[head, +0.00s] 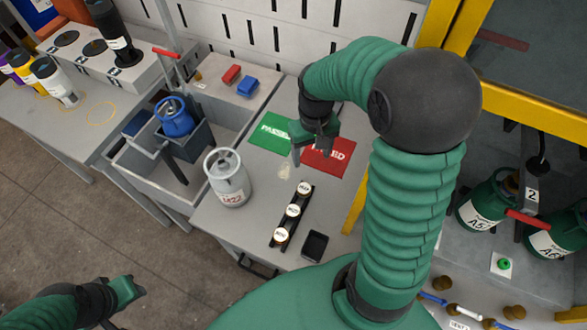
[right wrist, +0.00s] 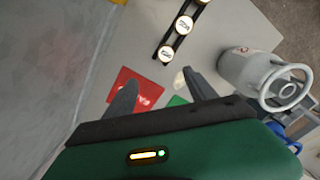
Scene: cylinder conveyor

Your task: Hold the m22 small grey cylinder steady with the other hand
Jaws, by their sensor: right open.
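A green card (head: 268,131) and red card (head: 331,158) lie on the table. A black rack (head: 290,222) with round white-topped pieces and a small black tray (head: 315,246) are nearer. A blue cylinder (head: 175,118) stands in a grey bin area at left.

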